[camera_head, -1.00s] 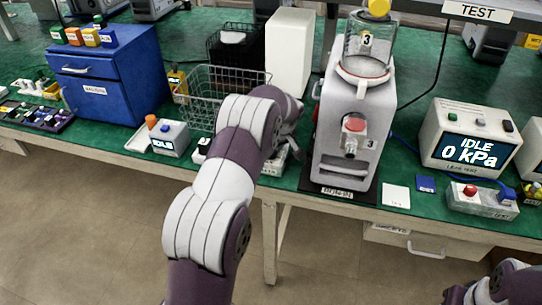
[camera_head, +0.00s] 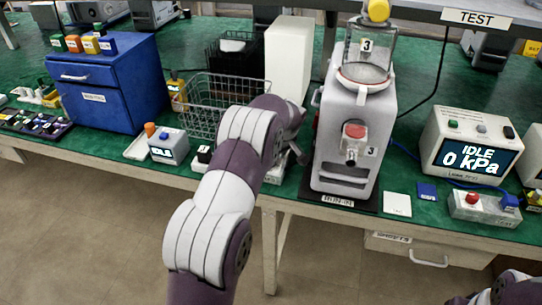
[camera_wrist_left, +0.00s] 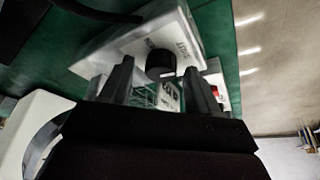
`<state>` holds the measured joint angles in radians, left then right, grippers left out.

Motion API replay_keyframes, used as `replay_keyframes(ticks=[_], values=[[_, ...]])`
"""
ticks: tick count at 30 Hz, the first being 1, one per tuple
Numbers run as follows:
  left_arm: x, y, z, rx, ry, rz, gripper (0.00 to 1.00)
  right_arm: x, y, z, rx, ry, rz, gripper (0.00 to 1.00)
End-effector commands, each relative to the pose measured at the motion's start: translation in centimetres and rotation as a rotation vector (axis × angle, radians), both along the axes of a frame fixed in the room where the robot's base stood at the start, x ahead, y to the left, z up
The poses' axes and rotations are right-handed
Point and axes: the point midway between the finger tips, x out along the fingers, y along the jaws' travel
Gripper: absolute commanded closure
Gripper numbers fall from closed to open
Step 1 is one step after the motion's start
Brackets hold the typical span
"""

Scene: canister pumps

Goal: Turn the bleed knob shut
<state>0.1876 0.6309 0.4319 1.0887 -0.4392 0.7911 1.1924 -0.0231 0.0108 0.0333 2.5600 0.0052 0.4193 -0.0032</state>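In the left wrist view a round black knob (camera_wrist_left: 160,63) stands on a pale box (camera_wrist_left: 135,42) with small lettering beside it. My left gripper (camera_wrist_left: 158,75) is open, its two dark fingers apart on either side of the knob in the picture. I cannot tell whether they touch it. In the head view my left arm reaches over the bench just left of the pump marked 3 (camera_head: 352,110) and hides most of a pale box (camera_head: 274,174) at the bench's front edge. The gripper's fingertips are not clear there. My right gripper is out of view; only part of its arm shows at bottom right.
A wire basket (camera_head: 213,105) and a white block (camera_head: 289,60) stand behind my left arm. A gauge (camera_head: 471,146) reading 0 kPa and a box with a red button (camera_head: 472,197) are at right.

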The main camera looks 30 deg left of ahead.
Motion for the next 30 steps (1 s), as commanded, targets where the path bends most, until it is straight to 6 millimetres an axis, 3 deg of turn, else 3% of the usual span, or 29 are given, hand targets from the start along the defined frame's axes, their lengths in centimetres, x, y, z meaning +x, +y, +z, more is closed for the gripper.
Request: replay_keyframes(ticks=[5,8,15,20,30], values=[[0.0,0.0,0.1,0.0,0.0,0.0,0.39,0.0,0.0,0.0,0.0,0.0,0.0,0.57],[-0.1,-0.5,1.3,0.001,-0.003,-0.001,0.39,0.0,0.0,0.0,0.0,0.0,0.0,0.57],[-1.3,-2.6,7.3,0.001,-0.005,-0.002,0.39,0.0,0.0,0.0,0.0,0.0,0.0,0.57],[-1.9,-3.8,11.0,0.0,0.0,-0.001,0.39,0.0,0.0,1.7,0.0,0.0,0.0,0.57],[-2.2,-4.3,11.7,0.0,0.001,0.0,0.39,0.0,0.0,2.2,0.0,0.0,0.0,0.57]])
